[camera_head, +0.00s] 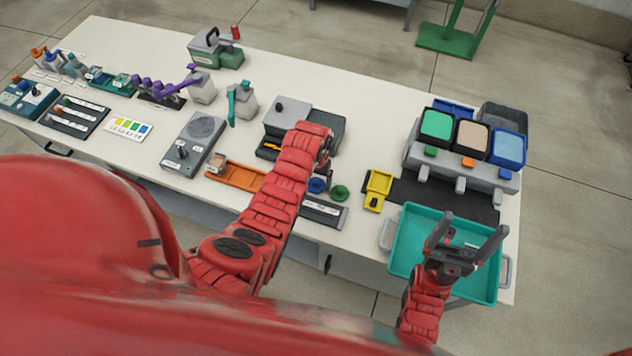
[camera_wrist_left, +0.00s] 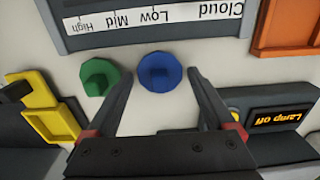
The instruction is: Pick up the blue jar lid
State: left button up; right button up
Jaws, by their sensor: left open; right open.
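The blue jar lid (camera_head: 316,185) lies on the white table in the head view, just left of a green jar lid (camera_head: 340,193). In the left wrist view the blue lid (camera_wrist_left: 159,72) shows as a round disc with a raised knob. My left gripper (camera_wrist_left: 161,78) is open and empty, with its fingertips on either side of the blue lid in that view. The green lid (camera_wrist_left: 98,77) is outside the left fingertip there. In the head view my left gripper (camera_head: 325,176) is beside the blue lid. My right gripper (camera_head: 473,232) is open and empty over the teal tray.
A teal tray (camera_head: 405,240) sits at the table's right front. A yellow holder (camera_head: 377,188) stands right of the lids, an orange tray (camera_head: 237,177) left of them. A labelled panel (camera_head: 322,212) lies in front. Grey boxes stand behind my left arm.

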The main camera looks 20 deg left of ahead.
pick_arm(q)
jog(key=c, duration=1.1)
